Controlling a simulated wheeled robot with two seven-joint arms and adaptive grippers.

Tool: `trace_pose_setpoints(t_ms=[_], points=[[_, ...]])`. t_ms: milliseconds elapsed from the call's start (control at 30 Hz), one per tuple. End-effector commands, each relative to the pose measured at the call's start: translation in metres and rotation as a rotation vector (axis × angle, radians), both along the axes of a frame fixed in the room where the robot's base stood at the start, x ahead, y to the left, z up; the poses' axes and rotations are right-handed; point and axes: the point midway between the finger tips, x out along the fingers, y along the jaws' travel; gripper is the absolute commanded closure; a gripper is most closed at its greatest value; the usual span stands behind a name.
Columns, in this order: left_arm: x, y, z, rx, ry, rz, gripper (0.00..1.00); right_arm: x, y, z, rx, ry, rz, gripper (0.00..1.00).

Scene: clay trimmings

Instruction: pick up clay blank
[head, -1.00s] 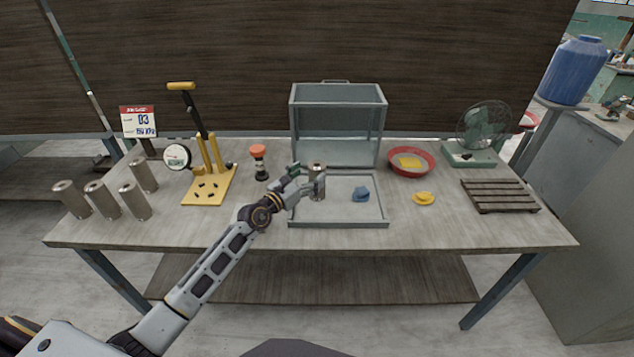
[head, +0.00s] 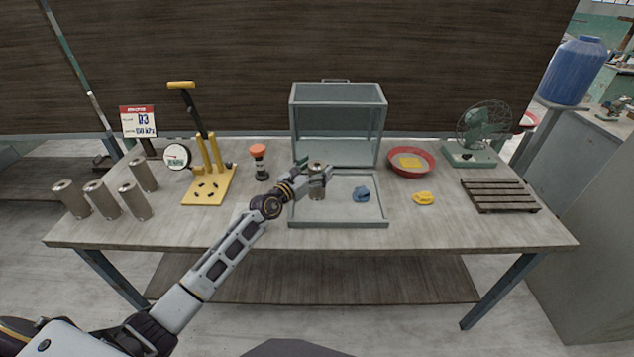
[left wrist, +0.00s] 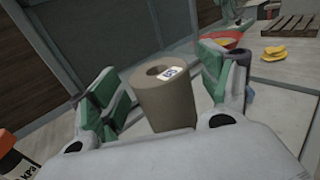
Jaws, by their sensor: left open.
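A clay blank (head: 317,186), a grey-brown cylinder with a hole in its top, stands upright in the left part of the grey tray (head: 340,224). In the left wrist view the clay blank (left wrist: 164,100) has a small white label on top and sits between the green-padded fingers. My left gripper (head: 312,176) is open around it, with a finger on each side; a gap shows at the left finger (left wrist: 108,100). Several similar clay cylinders (head: 101,199) stand at the table's left end. My right gripper is not in view.
An open-fronted grey cabinet (head: 338,92) stands behind the tray. A blue lump (head: 361,194) lies in the tray. A red bowl (head: 434,163), yellow cloth (head: 423,198), slatted rack (head: 500,209) and fan (head: 484,125) are right. A yellow press (head: 207,188) and orange-topped device (head: 258,160) are left.

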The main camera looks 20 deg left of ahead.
Motion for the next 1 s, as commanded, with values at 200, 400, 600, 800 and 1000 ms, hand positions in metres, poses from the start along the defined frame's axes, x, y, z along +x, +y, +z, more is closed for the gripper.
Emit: trace_pose_setpoints(t_ms=[200,400,600,800,1000], points=[[0.007,-0.003,0.000,0.000,0.000,0.000,0.22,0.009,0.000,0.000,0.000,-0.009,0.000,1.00],[0.007,-0.003,0.000,0.000,0.000,0.000,0.22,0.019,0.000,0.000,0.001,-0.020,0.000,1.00],[0.007,-0.003,0.000,0.000,0.000,0.000,0.22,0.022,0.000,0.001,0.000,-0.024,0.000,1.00],[0.007,-0.003,0.000,0.000,0.000,0.000,0.39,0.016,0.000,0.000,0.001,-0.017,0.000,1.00],[0.007,-0.003,0.000,0.000,0.000,0.000,0.64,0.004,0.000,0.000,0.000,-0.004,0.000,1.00]])
